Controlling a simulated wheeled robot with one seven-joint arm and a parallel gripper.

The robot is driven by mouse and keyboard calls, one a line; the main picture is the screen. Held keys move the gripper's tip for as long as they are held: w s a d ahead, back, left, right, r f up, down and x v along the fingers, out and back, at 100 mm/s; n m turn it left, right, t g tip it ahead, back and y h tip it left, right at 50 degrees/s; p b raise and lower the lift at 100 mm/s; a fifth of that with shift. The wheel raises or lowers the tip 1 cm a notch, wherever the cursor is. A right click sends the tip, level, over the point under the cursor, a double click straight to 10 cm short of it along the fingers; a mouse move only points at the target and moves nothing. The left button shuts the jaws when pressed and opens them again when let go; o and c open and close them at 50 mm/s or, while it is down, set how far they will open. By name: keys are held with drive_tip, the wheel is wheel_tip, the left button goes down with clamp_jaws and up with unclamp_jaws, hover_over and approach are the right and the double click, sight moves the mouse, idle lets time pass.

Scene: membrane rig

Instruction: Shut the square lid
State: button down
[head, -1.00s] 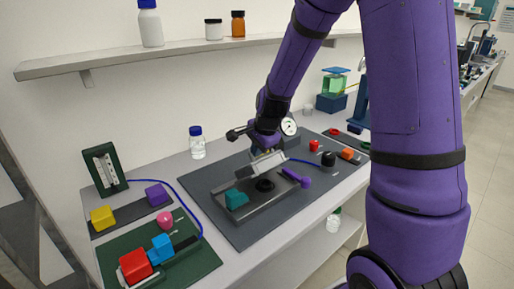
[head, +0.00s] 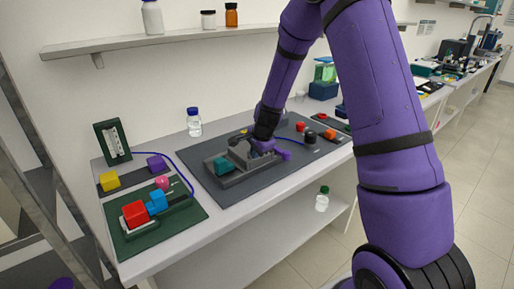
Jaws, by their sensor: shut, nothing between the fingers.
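The grey membrane rig (head: 232,170) sits on a dark mat on the bench, with a teal block (head: 221,163) at its left end and a purple handle (head: 283,154) at its right. My gripper (head: 259,150) is shut and empty, low over the middle of the rig. The square lid (head: 240,155) looks like the grey plate just left of my gripper, now low over the rig. My gripper and wrist hide part of it, so I cannot tell whether it lies fully flat.
Red and blue blocks (head: 135,213) stand on a green mat at the front left. A blue-capped bottle (head: 194,123) stands behind the rig. Black and red knobs (head: 310,137) are to its right. A shelf (head: 170,48) runs above. The dark mat's front strip is clear.

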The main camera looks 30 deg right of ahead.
drive_tip(key=shift+s+d+f, duration=0.1)
drive_tip(key=shift+s+f, duration=0.3)
drive_tip(key=shift+f, duration=0.35)
